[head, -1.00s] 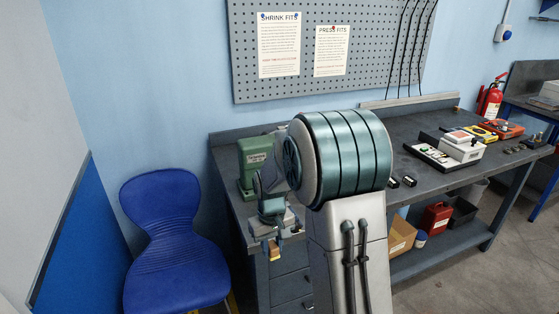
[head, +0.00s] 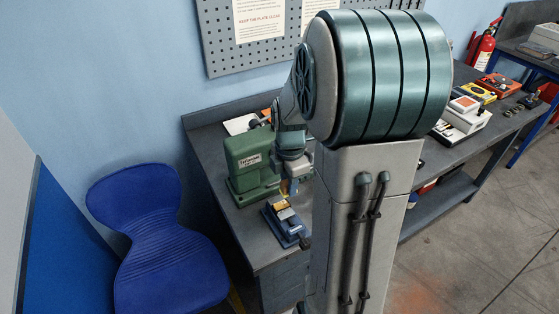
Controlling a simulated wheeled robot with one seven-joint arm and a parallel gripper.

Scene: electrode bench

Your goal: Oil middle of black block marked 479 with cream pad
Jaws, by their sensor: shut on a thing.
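My gripper (head: 289,187) points down at the left end of the bench. It is shut on a small tan-orange thing (head: 283,204), which may be the cream pad; it is too small to be sure. This thing is just above a small blue vise (head: 287,229) with pale jaws, and I cannot tell whether they touch. No block marked 479 can be read in the head view. My arm and column hide the middle of the bench.
A green press (head: 250,165) stands on the bench (head: 238,214) just left of my gripper. A white box (head: 461,118) and coloured cases lie on the far right. A blue chair (head: 150,240) stands left of the bench.

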